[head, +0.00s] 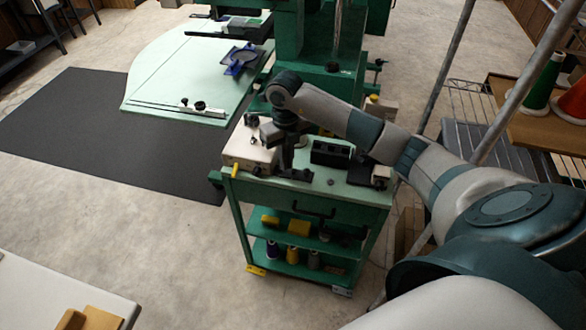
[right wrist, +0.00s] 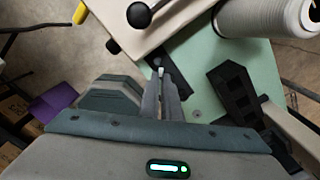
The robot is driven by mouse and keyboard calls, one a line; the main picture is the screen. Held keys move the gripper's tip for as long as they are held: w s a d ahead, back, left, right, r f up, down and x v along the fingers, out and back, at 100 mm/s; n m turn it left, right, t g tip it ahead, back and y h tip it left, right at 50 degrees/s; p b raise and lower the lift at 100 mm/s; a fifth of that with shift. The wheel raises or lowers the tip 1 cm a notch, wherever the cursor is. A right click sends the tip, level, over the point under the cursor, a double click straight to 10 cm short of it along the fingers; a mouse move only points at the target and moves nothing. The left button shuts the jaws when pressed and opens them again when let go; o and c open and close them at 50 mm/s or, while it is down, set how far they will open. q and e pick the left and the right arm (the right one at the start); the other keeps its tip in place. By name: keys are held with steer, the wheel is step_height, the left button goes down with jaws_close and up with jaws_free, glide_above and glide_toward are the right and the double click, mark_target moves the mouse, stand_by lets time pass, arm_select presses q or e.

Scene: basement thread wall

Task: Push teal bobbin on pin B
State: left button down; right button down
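My right gripper (head: 286,160) reaches down over the left part of the green cart's top, beside a cream machine box (head: 248,154). In the right wrist view its two fingers (right wrist: 163,72) lie close together and look shut, with no bobbin visible between them. A small pale tip shows at the fingertips; I cannot tell what it is. I cannot make out the teal bobbin or pin B in either view; the gripper may hide them. A black-knobbed lever (right wrist: 139,15) stands on the cream box just beyond the fingers. My left gripper is not in view.
A black slotted block (head: 330,153) stands on the cart right of the gripper; it also shows in the right wrist view (right wrist: 236,92). A grey thread cone (right wrist: 268,16) is close by. The cart's front edge (head: 310,195) has a dark handle. Lower shelves hold spools.

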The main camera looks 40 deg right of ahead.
steer(key=shift+d+r+p, duration=0.15)
steer(key=shift+r+p, duration=0.15)
steer(key=shift+r, duration=0.35)
